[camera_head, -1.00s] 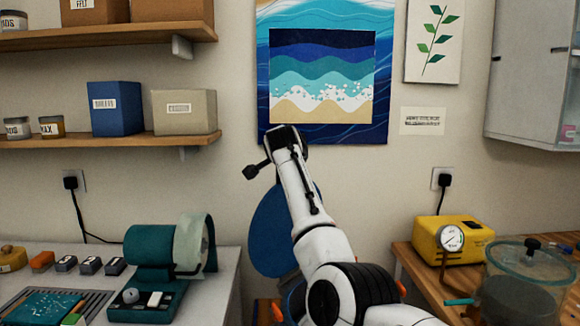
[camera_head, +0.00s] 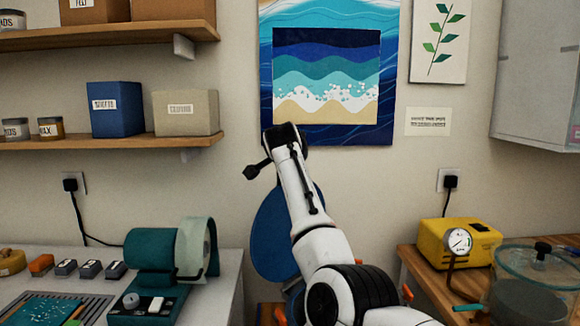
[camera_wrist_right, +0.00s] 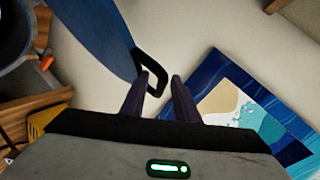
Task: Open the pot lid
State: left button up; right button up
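The blue round lid (camera_head: 272,235) stands steeply tilted, nearly upright, behind my right arm. It fills the upper left of the right wrist view (camera_wrist_right: 90,35), with a black loop handle (camera_wrist_right: 152,72) on its edge. The pot (camera_wrist_right: 12,25) shows only in part at the wrist view's left edge; in the head view my arm mostly hides it. My right gripper (camera_wrist_right: 160,79) has its two dark fingers apart. The handle is close to the left fingertip; I cannot tell whether they touch. My left gripper is not in view.
A yellow pump (camera_head: 458,243) with a gauge and a clear lidded chamber (camera_head: 535,285) stand on the right wooden bench. A teal machine (camera_head: 160,265) stands on the left bench. Shelves (camera_head: 90,142) and pictures (camera_head: 327,75) are on the wall behind.

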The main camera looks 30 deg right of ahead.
jog(key=b+v, duration=0.3)
jog(key=v, duration=0.7)
dwell(0.4)
